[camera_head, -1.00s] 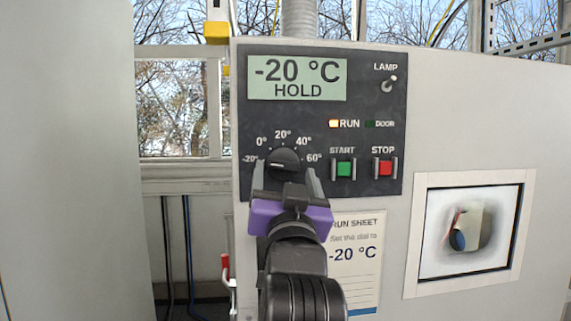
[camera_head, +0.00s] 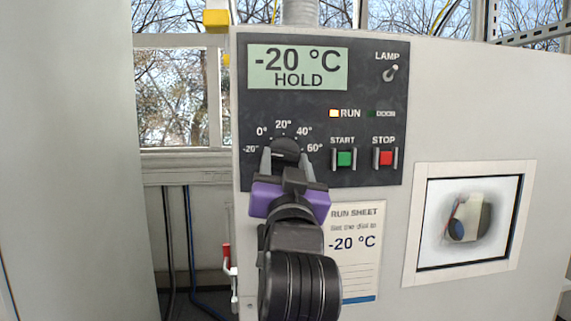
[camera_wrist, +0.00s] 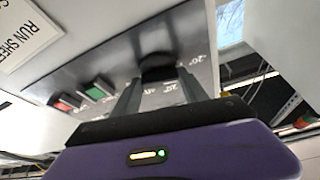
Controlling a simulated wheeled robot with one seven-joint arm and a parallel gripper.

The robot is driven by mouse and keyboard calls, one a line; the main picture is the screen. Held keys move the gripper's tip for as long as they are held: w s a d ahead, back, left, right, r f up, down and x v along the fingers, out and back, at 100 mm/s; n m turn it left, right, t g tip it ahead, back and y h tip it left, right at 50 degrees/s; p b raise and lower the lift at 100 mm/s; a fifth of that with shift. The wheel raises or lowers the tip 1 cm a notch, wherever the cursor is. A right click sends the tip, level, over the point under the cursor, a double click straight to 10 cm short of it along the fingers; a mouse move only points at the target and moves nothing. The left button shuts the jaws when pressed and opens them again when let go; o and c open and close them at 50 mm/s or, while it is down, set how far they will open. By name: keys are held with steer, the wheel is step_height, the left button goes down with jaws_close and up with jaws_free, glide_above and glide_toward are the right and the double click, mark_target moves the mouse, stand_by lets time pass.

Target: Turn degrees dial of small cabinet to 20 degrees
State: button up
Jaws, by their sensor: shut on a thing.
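The black degrees dial (camera_head: 286,148) is on the dark control panel (camera_head: 365,75) of the light grey cabinet, under an arc of marks from -20° to 60°. My gripper (camera_head: 286,160), with its purple body, reaches up from below, one finger at each side of the dial. In the wrist view, both fingers flank the dark dial (camera_wrist: 157,68), and the gripper is shut on it. The dial's pointer cannot be made out, as the fingers and hand cover its lower part. The display (camera_head: 297,67) reads -20 °C HOLD.
The green START button (camera_head: 344,159) and red STOP button (camera_head: 386,158) sit close to the right of the dial. A LAMP switch (camera_head: 391,73) is at the upper right. A run sheet (camera_head: 358,275) below reads -20 °C. A small window (camera_head: 470,222) is at the right.

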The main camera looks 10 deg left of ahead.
steer(key=shift+f+m, duration=0.1)
steer(key=shift+m, duration=0.2)
steer(key=m+h+b, duration=0.1)
steer(key=m+b, duration=0.1)
steer(key=m+h+b, duration=0.2)
steer(key=m, duration=0.1)
steer(key=shift+s+a+f+b, duration=0.1)
steer(key=shift+a+b, duration=0.1)
steer(key=shift+b, duration=0.2)
steer(key=m, duration=0.1)
steer(key=m+h+b, duration=0.1)
steer(key=m, duration=0.1)
steer(key=m+g+h+b, duration=0.1)
steer(key=shift+a+r+m, duration=0.1)
steer(key=shift+r+m, duration=0.15)
steer(key=shift+m, duration=0.05)
steer(key=m, duration=0.1)
steer(key=m+h, duration=0.1)
steer(key=m+g, duration=0.1)
steer(key=m, duration=0.1)
steer(key=shift+r, duration=0.25)
steer(key=shift+r+m+g+p, duration=0.1)
steer(key=shift+m+g+p, duration=0.7)
steer(key=shift+m, duration=1.6)
steer(key=o, duration=1.4)
